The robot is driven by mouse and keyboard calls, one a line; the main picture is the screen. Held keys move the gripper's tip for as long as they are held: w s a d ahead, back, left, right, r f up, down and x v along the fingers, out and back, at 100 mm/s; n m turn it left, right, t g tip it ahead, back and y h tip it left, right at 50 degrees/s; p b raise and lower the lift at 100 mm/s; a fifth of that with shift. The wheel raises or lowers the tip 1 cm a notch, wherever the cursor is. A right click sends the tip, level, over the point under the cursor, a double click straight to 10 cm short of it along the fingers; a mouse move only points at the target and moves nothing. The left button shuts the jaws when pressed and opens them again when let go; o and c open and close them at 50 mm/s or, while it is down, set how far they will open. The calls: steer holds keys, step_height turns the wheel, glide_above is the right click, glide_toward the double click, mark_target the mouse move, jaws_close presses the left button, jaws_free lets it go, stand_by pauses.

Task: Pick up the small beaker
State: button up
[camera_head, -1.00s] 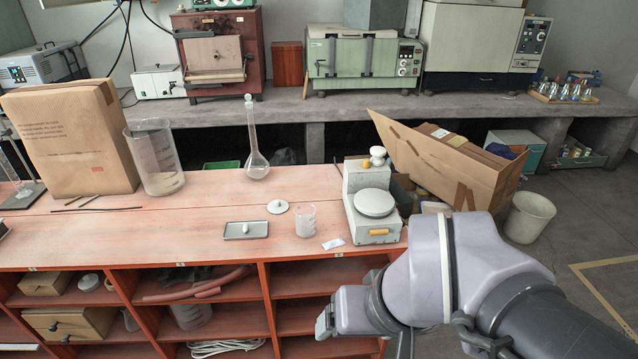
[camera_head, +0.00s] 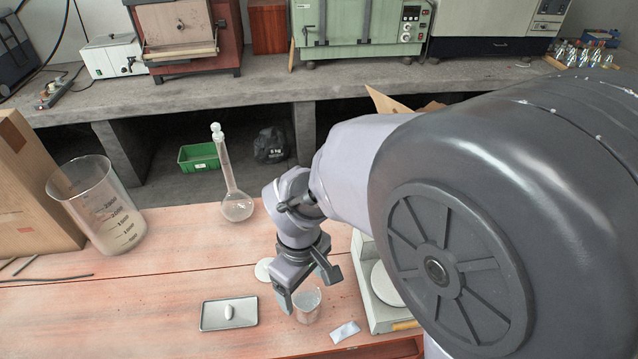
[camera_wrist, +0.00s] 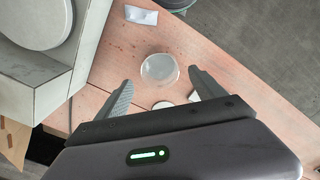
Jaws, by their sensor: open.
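The small beaker (camera_head: 307,304) is clear glass and stands on the reddish wooden bench top (camera_head: 165,300). In the wrist view the beaker (camera_wrist: 159,69) is seen from above, a little beyond the fingertips and between their lines. My gripper (camera_head: 308,288) is open and empty above the beaker, pointing down. In the wrist view its two fingers (camera_wrist: 160,82) are spread wide on either side. In the head view a finger hides part of the beaker, and I cannot tell whether they touch.
A balance (camera_head: 372,290) stands close on the right. A grey tray (camera_head: 229,314) with a white piece lies left, a white packet (camera_head: 344,332) in front. A white lid (camera_head: 264,269), tall flask (camera_head: 236,205) and large beaker (camera_head: 100,207) stand behind or farther left.

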mark_target(307, 303)
steer(key=f+b, duration=0.1)
steer(key=f, duration=0.1)
steer(key=f+b, duration=0.1)
steer(key=f, duration=0.2)
steer(key=f+b, duration=0.1)
steer(key=f, duration=0.1)
steer(key=shift+s+d+f, duration=0.15)
steer(key=shift+s+d, duration=0.05)
steer(key=shift+s, duration=0.05)
